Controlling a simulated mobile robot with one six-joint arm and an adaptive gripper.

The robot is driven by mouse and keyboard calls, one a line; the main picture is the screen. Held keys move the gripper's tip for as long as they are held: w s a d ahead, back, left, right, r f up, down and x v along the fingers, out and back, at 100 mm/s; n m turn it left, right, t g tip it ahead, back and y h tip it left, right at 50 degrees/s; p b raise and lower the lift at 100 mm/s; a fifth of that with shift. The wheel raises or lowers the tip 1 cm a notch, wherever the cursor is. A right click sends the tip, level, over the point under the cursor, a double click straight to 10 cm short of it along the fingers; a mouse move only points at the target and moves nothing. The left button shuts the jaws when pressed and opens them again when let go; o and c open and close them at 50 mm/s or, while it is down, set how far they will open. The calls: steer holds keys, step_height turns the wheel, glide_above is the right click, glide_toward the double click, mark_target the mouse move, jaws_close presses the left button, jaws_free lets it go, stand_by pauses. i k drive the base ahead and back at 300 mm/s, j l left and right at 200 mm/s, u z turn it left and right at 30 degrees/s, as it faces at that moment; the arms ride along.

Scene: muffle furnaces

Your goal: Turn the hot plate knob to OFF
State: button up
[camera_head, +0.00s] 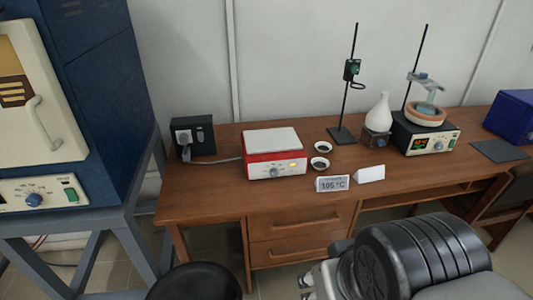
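A red hot plate (255,157) with a pale flat top stands on the wooden desk, left of the middle. Its grey knob (273,172) is on the front face, with a small lit yellowish indicator (292,165) to its right. The knob's pointer and markings are too small to read. Part of my arm (415,255) shows at the bottom right, well apart from the hot plate. I cannot make out my gripper's fingers in this view. Nothing touches the knob.
A power box (193,136) is at left. A heating unit (425,134) and stands are farther right. A blue furnace (100,90) fills the left.

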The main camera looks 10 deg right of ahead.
mark_target(273, 172)
steer(key=i+l, duration=0.15)
steer(key=i, duration=0.3)
steer(key=i+l, duration=0.15)
steer(key=i, duration=0.3)
